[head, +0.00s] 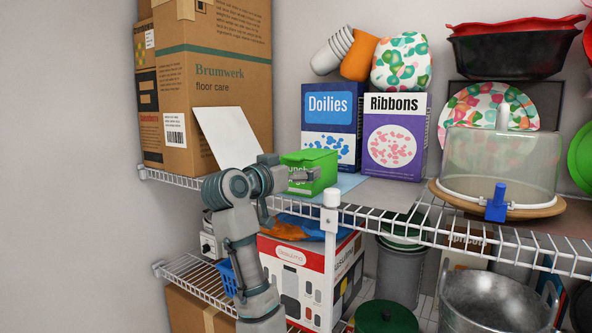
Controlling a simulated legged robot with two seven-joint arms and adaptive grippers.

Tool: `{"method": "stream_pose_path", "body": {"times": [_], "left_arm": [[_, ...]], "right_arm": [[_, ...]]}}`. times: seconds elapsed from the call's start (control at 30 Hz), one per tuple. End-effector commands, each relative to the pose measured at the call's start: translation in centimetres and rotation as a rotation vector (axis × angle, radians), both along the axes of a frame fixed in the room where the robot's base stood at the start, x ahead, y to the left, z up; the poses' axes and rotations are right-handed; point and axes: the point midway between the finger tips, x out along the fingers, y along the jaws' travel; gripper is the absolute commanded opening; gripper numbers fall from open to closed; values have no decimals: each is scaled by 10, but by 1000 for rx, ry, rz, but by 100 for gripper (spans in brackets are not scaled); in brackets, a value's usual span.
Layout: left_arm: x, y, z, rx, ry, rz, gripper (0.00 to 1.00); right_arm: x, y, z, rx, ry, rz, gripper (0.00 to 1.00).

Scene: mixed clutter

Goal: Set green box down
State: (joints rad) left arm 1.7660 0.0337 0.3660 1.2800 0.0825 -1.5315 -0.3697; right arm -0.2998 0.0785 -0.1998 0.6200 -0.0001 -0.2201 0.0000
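The green box (322,161) is a small lidded box with white lettering on its front. It is at the upper wire shelf, in front of the blue Doilies box. My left gripper (294,168) is at its left side, with one finger across its front and the other running behind its left edge. It looks shut on the box. The gripper hides part of the lettering. The box is over or on a light blue mat (349,182); I cannot tell whether its base touches. My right gripper is not in view.
The Doilies box (331,117) and purple Ribbons box (395,136) stand close behind. A white sheet (226,136) leans on cardboard boxes (222,73) at left. A grey mat (385,193) is bare to the right, before the domed cake stand (499,167). A white post cap (332,197) rises at the shelf edge.

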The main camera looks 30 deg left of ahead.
Motion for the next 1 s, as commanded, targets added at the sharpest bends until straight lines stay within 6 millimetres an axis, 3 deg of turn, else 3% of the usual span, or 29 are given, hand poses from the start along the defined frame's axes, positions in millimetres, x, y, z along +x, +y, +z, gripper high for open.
{"method": "stream_pose_path", "body": {"times": [0.27,0.7,1.0], "left_arm": [[-9,2,4,0,-8,3,100],[-66,7,1,3,-2,3,100],[-76,8,0,2,1,1,100]], "right_arm": [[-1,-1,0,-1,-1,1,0],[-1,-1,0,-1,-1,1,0],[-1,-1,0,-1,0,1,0]]}}
